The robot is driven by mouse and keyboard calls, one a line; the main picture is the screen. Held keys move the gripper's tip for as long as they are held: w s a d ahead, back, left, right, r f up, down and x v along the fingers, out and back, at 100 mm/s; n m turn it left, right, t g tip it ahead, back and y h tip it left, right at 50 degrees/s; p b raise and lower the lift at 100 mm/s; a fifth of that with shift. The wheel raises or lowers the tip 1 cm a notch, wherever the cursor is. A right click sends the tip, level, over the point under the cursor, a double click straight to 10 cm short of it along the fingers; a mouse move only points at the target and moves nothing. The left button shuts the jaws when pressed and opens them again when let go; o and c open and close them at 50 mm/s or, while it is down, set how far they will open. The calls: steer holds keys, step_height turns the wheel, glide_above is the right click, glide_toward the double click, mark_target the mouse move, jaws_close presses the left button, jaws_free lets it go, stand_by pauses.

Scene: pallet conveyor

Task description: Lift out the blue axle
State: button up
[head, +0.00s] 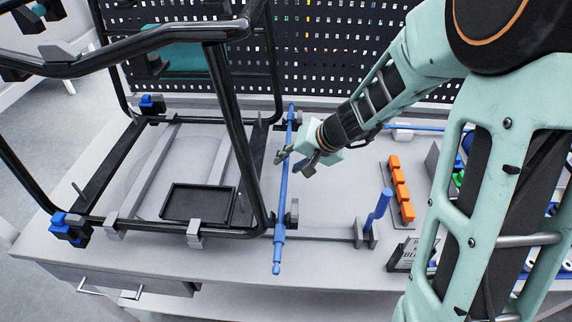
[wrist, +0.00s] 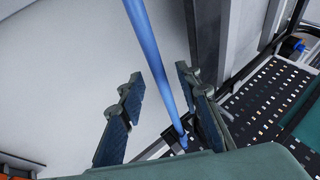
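The blue axle (head: 281,215) is a long thin rod running front to back along the right side of the black tube frame. Its near end sticks out by the table's front edge. My gripper (head: 291,161) is over its far half, coming in from the right. In the wrist view the axle (wrist: 145,30) runs between my two gripper fingers (wrist: 160,80), which are apart with space showing beside the rod. My gripper is open. Whether a finger touches the axle cannot be told. The part of the axle behind the fingers is hidden.
The black tube frame (head: 213,100) stands close left of the axle. A grey holder (head: 294,210) sits beside the axle. To the right are a short blue peg (head: 380,207) in a stand and a row of orange blocks (head: 400,185). A perforated panel (head: 335,45) stands behind.

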jaws_close()
stand_by(0.4)
steer(key=shift+r, duration=0.15)
